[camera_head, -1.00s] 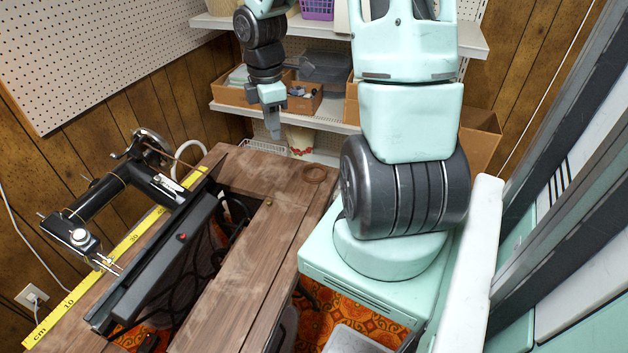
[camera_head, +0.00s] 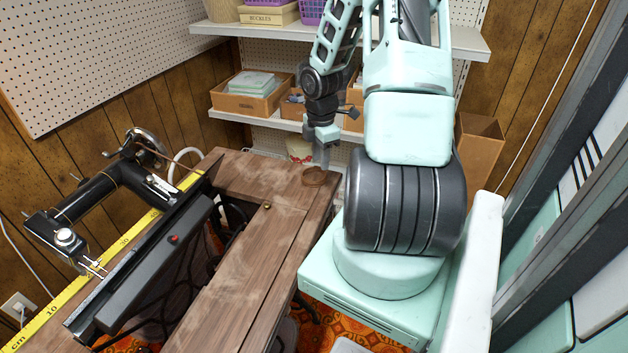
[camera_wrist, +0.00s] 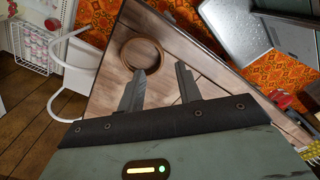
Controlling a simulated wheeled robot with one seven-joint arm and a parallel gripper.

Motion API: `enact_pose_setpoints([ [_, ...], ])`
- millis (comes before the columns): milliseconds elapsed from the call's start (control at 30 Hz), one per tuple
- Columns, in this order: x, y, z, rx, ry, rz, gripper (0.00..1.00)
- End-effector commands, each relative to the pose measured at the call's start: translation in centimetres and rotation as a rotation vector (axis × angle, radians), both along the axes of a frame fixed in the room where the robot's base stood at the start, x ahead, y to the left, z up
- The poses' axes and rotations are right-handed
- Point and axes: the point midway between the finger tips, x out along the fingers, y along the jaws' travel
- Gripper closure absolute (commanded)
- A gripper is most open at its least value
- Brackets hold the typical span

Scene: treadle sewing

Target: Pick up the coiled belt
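The coiled belt (camera_head: 315,176) is a brown ring lying flat on the wooden sewing table (camera_head: 240,220), near its far right corner. In the wrist view the coiled belt (camera_wrist: 141,55) lies just beyond my gripper's fingertips, closer to the left finger. My gripper (camera_head: 326,160) is above and beside the belt in the head view. In the wrist view my gripper (camera_wrist: 166,72) has its two fingers apart with nothing between them. I cannot tell the exact height of the fingertips above the table.
The black sewing machine (camera_head: 100,195) and a yellow measuring tape (camera_head: 100,265) lie along the table's left side. A dark opening is beside them. Shelves with cardboard boxes (camera_head: 250,95) stand behind. A white curved tube (camera_wrist: 75,75) is left of the table in the wrist view.

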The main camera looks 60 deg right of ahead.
Motion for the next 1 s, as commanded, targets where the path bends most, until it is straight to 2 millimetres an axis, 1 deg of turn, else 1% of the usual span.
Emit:
enact_pose_setpoints([
  [33, 0.1, 0.1, -1.0, 0.002, 0.001, 0.003, 0.65],
  [100, 0.0, 0.1, -1.7, 0.001, 0.001, 0.001, 0.65],
  [300, 0.0, 0.1, -2.9, 0.001, 0.001, 0.001, 0.65],
  [367, 0.0, 0.2, -3.7, 0.002, 0.001, 0.001, 0.65],
  [500, 0.0, 0.5, -5.9, 0.002, 0.001, 0.003, 0.65],
  [600, 0.0, 0.5, -7.0, 0.0, 0.0, 0.001, 0.65],
  [700, 0.0, 0.4, -7.5, -0.001, 0.001, 0.001, 0.65],
  [900, 0.0, 0.4, -7.5, -0.001, 0.0, 0.0, 0.65],
  [933, 0.0, 0.4, -7.5, -0.001, 0.0, 0.0, 0.68],
  [967, 0.0, 0.4, -7.5, -0.001, 0.0, 0.0, 0.77],
  [1000, 0.0, 0.4, -7.5, -0.001, 0.0, 0.0, 0.88],
])
